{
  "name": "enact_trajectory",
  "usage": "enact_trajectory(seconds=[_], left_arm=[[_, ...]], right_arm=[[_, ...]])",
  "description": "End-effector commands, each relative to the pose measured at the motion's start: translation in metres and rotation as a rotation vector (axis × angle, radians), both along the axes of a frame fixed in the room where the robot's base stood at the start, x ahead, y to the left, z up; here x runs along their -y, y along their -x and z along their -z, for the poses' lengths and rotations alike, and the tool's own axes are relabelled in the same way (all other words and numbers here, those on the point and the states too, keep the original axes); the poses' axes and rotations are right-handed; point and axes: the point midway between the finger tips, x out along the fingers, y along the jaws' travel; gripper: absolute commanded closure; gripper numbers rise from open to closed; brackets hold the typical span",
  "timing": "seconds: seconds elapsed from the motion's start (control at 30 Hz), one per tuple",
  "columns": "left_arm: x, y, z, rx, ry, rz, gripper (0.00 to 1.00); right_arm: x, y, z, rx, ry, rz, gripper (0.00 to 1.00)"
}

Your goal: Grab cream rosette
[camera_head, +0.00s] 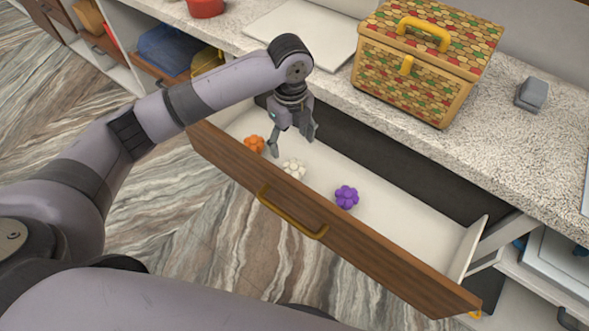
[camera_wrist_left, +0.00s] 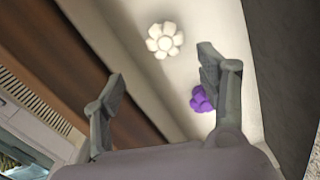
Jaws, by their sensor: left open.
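The cream rosette (camera_head: 294,169) lies on the floor of the open drawer, between an orange rosette (camera_head: 254,144) and a purple rosette (camera_head: 346,196). In the left wrist view the cream rosette (camera_wrist_left: 165,40) lies beyond the fingertips, near the top middle. My left gripper (camera_head: 294,146) is open and empty above the drawer, close to the cream rosette and apart from it. In the left wrist view its two fingers (camera_wrist_left: 160,68) stand wide apart, and one partly overlaps the purple rosette (camera_wrist_left: 202,99). My right gripper is not in view.
The drawer's wooden front (camera_head: 350,251) with a yellow handle (camera_head: 290,216) bounds the near side. The stone counter (camera_head: 455,155) overhangs the far side and bears a patterned box (camera_head: 415,75), a grey object (camera_head: 532,94) and a white board (camera_head: 305,30). The drawer's right end is bare.

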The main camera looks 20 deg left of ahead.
Motion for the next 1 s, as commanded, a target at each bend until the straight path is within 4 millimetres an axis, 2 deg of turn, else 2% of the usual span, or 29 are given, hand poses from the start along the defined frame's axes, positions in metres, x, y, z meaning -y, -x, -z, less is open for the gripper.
enact_trajectory(seconds=[0.1,0.3,0.4,0.57,0.8,1.0], left_arm=[[0.000,0.001,0.028,-0.004,0.000,-0.001,0.33],[0.001,0.000,0.061,-0.001,0.002,-0.001,0.33],[0.001,0.000,0.069,0.000,0.001,-0.001,0.33],[0.004,-0.001,0.080,0.000,0.001,0.000,0.33],[0.009,-0.003,0.115,-0.001,0.001,-0.001,0.33],[0.009,-0.003,0.123,0.002,0.002,0.000,0.33]], right_arm=[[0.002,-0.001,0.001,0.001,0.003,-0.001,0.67],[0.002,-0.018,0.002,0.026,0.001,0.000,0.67],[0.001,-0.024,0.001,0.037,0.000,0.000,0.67],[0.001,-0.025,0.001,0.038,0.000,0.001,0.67],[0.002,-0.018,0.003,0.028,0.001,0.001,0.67],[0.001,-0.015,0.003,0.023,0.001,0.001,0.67]])
